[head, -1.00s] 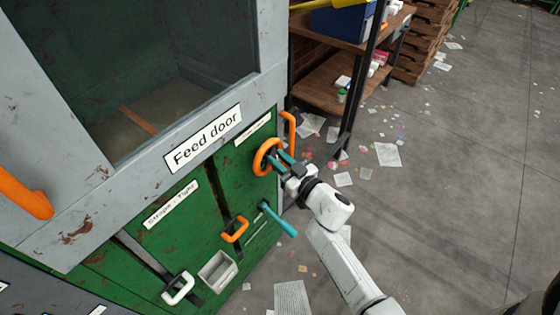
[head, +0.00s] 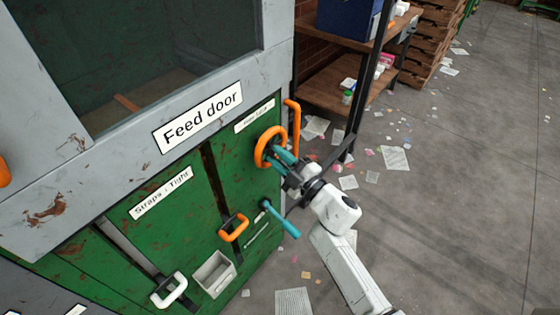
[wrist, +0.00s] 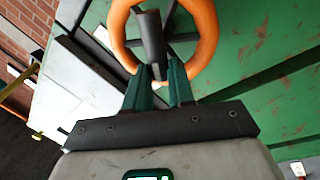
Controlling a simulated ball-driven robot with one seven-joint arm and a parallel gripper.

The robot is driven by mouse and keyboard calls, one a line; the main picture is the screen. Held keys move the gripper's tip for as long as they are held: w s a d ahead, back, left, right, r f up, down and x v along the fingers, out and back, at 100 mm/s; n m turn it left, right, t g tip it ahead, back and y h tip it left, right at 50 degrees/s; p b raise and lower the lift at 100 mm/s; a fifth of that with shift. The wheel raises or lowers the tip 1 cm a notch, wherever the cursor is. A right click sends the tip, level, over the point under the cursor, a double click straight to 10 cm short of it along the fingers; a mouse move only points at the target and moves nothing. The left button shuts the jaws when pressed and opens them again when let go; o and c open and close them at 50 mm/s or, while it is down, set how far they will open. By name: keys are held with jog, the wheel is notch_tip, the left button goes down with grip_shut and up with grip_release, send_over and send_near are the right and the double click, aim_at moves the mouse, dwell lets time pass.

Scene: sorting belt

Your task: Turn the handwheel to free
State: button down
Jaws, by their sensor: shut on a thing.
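The orange handwheel (head: 259,149) is mounted on the green panel, at the upper right under a small label. My gripper (head: 280,153) reaches it from the lower right, with its teal fingers at the wheel. In the wrist view the handwheel (wrist: 207,38) shows as an orange ring with dark spokes and a dark grip (wrist: 152,42) standing out from it. The fingers of my gripper (wrist: 160,72) close on the handwheel at the lower rim and the dark grip. The exact contact is partly hidden by the fingers.
An orange upright handle (head: 296,121) is right beside the wheel. A shelf (head: 335,92) stands behind right. Papers litter the open floor.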

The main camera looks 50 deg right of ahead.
jog(key=n+b, duration=0.1)
jog(key=n, duration=0.1)
jog(key=f+n+y+b, duration=0.1)
jog(key=n, duration=0.2)
jog(key=n+y+b, duration=0.1)
jog(key=n, duration=0.1)
jog(key=shift+a+f+n, duration=0.15)
jog(key=shift+f+n, duration=0.2)
jog(key=shift+n, duration=0.05)
jog(key=c, duration=1)
grip_release()
jog(key=shift+o, duration=0.2)
jog(key=s+f+b, duration=0.1)
jog(key=s+f, duration=0.1)
jog(key=s, duration=0.8)
jog(key=shift+s+d+b, duration=0.25)
jog(key=shift+s+b, duration=0.05)
jog(key=shift+b, duration=0.05)
